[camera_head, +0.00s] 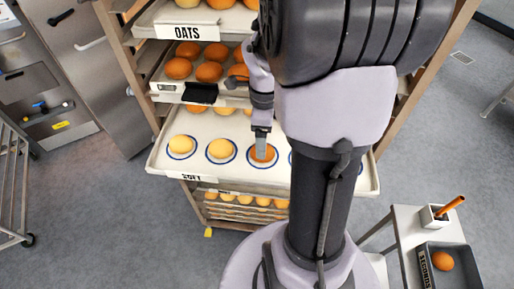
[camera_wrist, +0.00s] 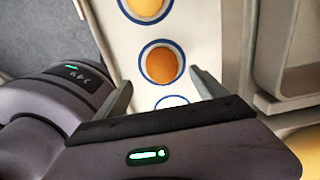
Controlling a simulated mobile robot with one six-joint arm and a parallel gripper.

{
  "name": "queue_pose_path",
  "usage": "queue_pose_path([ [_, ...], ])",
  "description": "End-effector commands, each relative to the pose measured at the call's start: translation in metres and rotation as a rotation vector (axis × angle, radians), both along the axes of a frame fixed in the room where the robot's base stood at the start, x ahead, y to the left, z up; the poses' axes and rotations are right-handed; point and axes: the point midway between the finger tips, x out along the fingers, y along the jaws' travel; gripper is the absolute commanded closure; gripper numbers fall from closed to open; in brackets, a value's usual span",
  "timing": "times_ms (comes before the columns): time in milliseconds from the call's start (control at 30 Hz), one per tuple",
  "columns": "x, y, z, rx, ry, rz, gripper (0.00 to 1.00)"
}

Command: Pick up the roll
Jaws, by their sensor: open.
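An orange-brown roll (camera_head: 264,155) sits in a blue ring on the pulled-out white tray (camera_head: 165,165) labelled SOFT. Paler rolls (camera_head: 221,148) sit in rings to its left. My gripper (camera_head: 261,142) is over the orange-brown roll and partly hides it. In the wrist view the jaws (camera_wrist: 161,80) are apart and empty, with an orange roll (camera_wrist: 162,65) between and just beyond the fingertips. A paler roll (camera_wrist: 147,6) shows above it and part of another blue ring (camera_wrist: 172,102) below. Whether the fingers touch the roll cannot be told. My arm hides the tray's right part.

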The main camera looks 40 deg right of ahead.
Motion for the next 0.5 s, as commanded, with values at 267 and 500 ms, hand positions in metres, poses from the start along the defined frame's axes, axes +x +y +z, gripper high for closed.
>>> queue_pose_path([
  [267,0.000,-0.003,-0.046,0.002,0.002,0.000,0.19],
  [500,0.001,-0.003,-0.067,0.000,0.000,0.000,0.19],
])
